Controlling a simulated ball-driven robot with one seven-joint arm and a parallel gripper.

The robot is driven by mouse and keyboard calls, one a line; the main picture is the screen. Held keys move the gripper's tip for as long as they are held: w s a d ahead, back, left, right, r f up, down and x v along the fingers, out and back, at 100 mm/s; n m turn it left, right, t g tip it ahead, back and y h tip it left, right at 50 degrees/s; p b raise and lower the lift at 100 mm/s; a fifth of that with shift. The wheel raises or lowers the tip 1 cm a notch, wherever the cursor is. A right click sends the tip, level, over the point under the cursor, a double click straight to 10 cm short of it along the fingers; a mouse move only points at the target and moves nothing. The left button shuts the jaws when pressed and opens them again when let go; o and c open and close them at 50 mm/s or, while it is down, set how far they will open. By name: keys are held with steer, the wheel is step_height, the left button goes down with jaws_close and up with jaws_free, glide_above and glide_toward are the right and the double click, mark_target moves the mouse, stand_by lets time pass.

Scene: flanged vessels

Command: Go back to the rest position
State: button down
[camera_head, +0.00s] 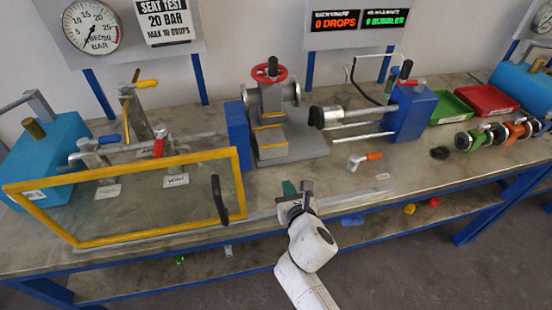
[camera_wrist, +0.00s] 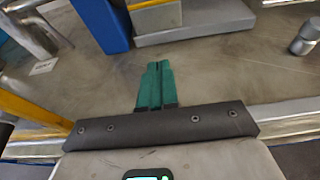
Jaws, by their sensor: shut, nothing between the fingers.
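My gripper (camera_head: 290,188) is over the front part of the workbench (camera_head: 335,200), right of the yellow-framed clear guard (camera_head: 240,190). In the wrist view its two green fingers (camera_wrist: 155,87) lie together, with nothing held between them. The red-handwheel valve (camera_head: 271,105) sits in the fixture behind my gripper, apart from it. The fixture's grey base (camera_wrist: 195,32) and blue block (camera_wrist: 103,25) show at the top of the wrist view.
The guard's black handle (camera_head: 219,200) stands close to my gripper's left. Green (camera_head: 449,109) and red (camera_head: 487,99) trays and several flanged valves stand farther right. Open floor lies in front.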

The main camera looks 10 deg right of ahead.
steer(key=s+d+f+m+g+h, duration=0.1)
steer(key=s+d+m+g, duration=0.35)
steer(key=m, duration=0.75)
steer(key=s+d+m+g+h, duration=0.1)
steer(key=s+d+m, duration=0.5)
steer(key=s+m, duration=0.5)
steer(key=s+d+r+m+g+y, duration=0.15)
steer(key=s+m+g, duration=0.25)
steer(key=s+m, duration=0.9)
steer(key=s+d+f+g+b, duration=0.1)
steer(key=s+f+g, duration=0.3)
steer(key=s+f, duration=0.3)
steer(key=s, duration=0.2)
steer(key=shift+s+f+m+b, duration=0.25)
steer(key=shift+s+m+b, duration=0.05)
steer(key=shift+m, duration=0.1)
